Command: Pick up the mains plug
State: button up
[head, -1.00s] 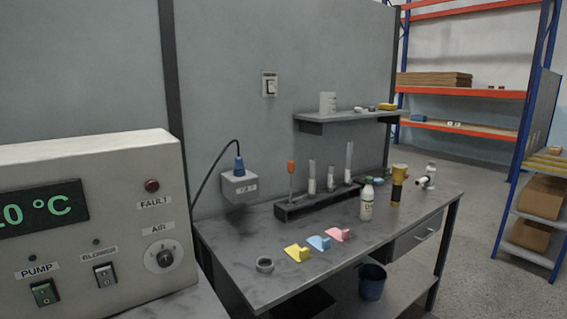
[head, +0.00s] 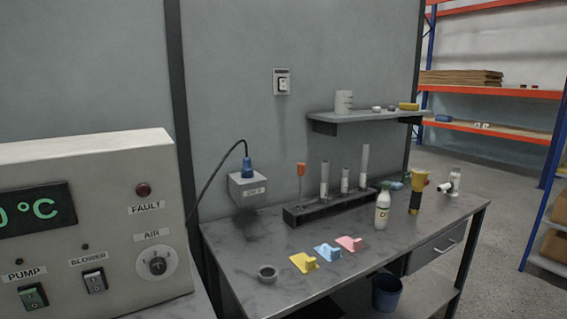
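The blue mains plug (head: 247,166) sits upright in the top of a grey socket box (head: 247,187) on the wall, at the back left of the workbench. A black cable (head: 219,168) arches from the plug's top and runs down to the left behind the control panel. My gripper does not show in the head view.
A grey control panel (head: 90,230) fills the left foreground. A shelf (head: 365,117) hangs above.

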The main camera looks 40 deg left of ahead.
aim_at(247, 168)
jog(key=z, duration=0.05)
jog(key=i, duration=2.7)
jog(key=u, duration=1.6)
jog(key=i, duration=0.15)
jog(key=u, duration=2.35)
jog(key=i, duration=0.7)
jog(key=u, duration=0.25)
